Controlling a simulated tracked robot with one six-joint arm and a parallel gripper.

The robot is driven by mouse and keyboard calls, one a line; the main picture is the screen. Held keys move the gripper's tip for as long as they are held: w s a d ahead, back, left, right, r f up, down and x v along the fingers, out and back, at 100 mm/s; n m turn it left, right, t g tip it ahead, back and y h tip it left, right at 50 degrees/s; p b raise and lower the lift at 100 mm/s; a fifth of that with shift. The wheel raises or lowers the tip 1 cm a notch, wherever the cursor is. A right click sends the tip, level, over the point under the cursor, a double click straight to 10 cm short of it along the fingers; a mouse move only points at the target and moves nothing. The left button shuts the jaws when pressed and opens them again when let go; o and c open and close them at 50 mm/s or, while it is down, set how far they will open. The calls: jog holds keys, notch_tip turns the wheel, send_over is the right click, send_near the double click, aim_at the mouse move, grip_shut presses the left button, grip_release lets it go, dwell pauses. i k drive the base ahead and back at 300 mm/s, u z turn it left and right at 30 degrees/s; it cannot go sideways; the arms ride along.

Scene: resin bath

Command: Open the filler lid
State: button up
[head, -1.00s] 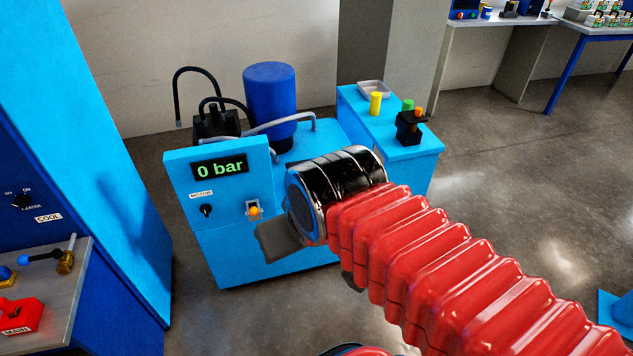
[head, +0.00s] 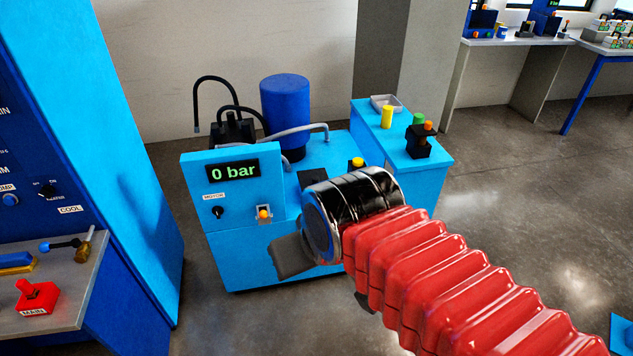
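The light blue machine (head: 262,245) stands ahead, with a display (head: 233,172) reading "0 bar". On its top, a black square plate (head: 311,177) and a yellow-orange knob on a dark base (head: 357,163) show just behind my arm. Neither is labelled, so I cannot tell which is the filler lid. My red, ribbed arm reaches in from the lower right. My gripper (head: 290,257) shows only as a grey piece in front of the machine's front face, below the orange switch. Its fingers cannot be made out, and I see nothing held.
A blue cylinder (head: 286,112) and hoses stand at the machine's back. A side cabinet (head: 424,170) carries a yellow cylinder, a tray and a black fixture. A blue cabinet (head: 130,130) and a bench with a red MAIN handle (head: 36,297) are at left. Floor is open at right.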

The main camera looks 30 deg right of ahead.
aim_at(307, 177)
jog(key=z, duration=0.45)
jog(key=i, duration=1.65)
